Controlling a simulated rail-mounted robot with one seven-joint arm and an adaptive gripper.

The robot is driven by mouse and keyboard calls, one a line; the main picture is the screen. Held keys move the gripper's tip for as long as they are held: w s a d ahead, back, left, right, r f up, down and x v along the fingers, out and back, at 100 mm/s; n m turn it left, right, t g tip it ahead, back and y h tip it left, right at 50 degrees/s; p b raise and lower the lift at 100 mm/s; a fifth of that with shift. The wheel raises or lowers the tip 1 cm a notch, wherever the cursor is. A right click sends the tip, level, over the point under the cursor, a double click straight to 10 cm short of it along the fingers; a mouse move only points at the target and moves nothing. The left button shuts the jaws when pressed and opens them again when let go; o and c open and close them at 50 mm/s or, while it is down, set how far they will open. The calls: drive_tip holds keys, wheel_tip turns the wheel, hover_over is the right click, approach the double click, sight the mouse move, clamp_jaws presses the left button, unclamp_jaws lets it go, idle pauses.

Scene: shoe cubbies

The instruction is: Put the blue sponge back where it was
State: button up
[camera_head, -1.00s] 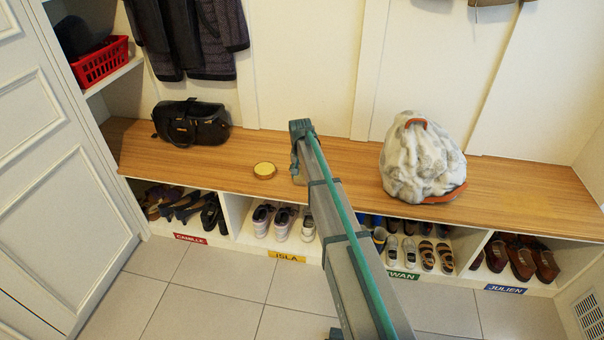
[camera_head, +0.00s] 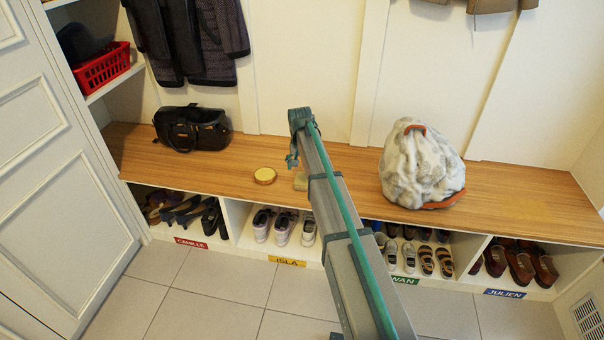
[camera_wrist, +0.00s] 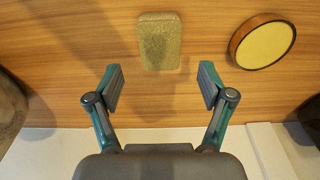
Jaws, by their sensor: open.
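No blue sponge shows in either view. A tan-olive, sponge-like block (camera_wrist: 160,42) lies flat on the wooden bench top (camera_wrist: 70,50). In the head view the block (camera_head: 300,181) is partly covered by my arm. My gripper (camera_wrist: 162,88) is open and empty, with its two fingers apart. In the wrist view the block appears just beyond the fingertips, about centred between them. In the head view my gripper (camera_head: 292,158) is above the bench, near the block, its fingers small and partly hidden.
A round yellow-topped tin (camera_head: 265,175) sits left of the block. A black bag (camera_head: 192,128) and a grey-white backpack (camera_head: 422,165) stand on the bench. Shoes (camera_head: 285,225) fill the named cubbies below. A red basket (camera_head: 102,68) is on the left shelf.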

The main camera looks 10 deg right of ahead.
sight(301, 181)
drive_tip(key=shift+s+a+r+p, duration=0.1)
drive_tip(key=shift+s+r+p, duration=0.1)
drive_tip(key=shift+r, duration=1.1)
drive_tip(key=shift+s+r+p, duration=0.1)
drive_tip(key=shift+r+p, duration=0.05)
drive_tip(key=shift+r, duration=1.15)
